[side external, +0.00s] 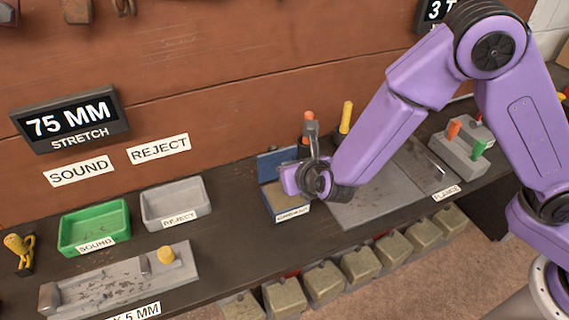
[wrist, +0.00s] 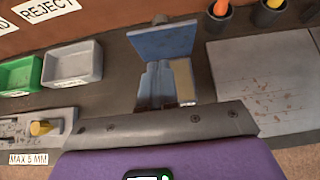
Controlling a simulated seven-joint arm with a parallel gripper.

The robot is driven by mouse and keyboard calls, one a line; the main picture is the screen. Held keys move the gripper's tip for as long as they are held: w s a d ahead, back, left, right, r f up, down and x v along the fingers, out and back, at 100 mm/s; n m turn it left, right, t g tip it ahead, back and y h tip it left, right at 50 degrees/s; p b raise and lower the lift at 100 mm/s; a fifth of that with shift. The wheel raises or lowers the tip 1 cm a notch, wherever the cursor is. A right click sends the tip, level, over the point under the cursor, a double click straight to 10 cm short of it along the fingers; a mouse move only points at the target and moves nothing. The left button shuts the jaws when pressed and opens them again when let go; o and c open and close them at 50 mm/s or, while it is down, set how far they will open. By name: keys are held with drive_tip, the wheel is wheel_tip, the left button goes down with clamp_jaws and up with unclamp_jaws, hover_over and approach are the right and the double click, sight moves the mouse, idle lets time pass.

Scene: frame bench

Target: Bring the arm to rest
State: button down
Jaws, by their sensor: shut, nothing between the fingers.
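My gripper (side external: 291,178) is at the end of the purple arm, low over the bench and in front of the small blue box (side external: 275,160). It is shut and empty. The fingertips are hard to make out in the side view. In the wrist view my grey and purple hand fills the bottom. There the blue box's raised lid (wrist: 163,40) stands open, with blue-grey shapes and a tan patch below it.
A green SOUND tray (side external: 94,228) and a grey REJECT tray (side external: 176,203) look empty on the left. A grey gauge (side external: 120,282) with a yellow knob lies in front. A flat grey plate (side external: 372,200) is to the right. Orange and yellow handles stand behind.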

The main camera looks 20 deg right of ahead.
drive_tip(key=v, duration=0.7)
drive_tip(key=shift+w+r, duration=0.2)
drive_tip(key=shift+r, duration=0.05)
drive_tip(key=s+d+r+m+g+h, duration=0.25)
drive_tip(key=d+m, duration=0.35)
drive_tip(key=d, duration=0.3)
drive_tip(key=s+d+r+m+g+h, duration=0.1)
drive_tip(key=s+d+r+m+g, duration=0.15)
drive_tip(key=d+m, duration=0.45)
drive_tip(key=s+d+m+g+y, duration=0.2)
drive_tip(key=s+d+m, duration=0.3)
drive_tip(key=s, duration=0.4)
drive_tip(key=s+d+m+g+y, duration=0.2)
drive_tip(key=s+d+m, duration=0.3)
drive_tip(key=s, duration=0.5)
drive_tip(key=shift+s+d+r+g, duration=0.25)
drive_tip(key=shift+r+g, duration=0.25)
drive_tip(key=shift+g, duration=0.4)
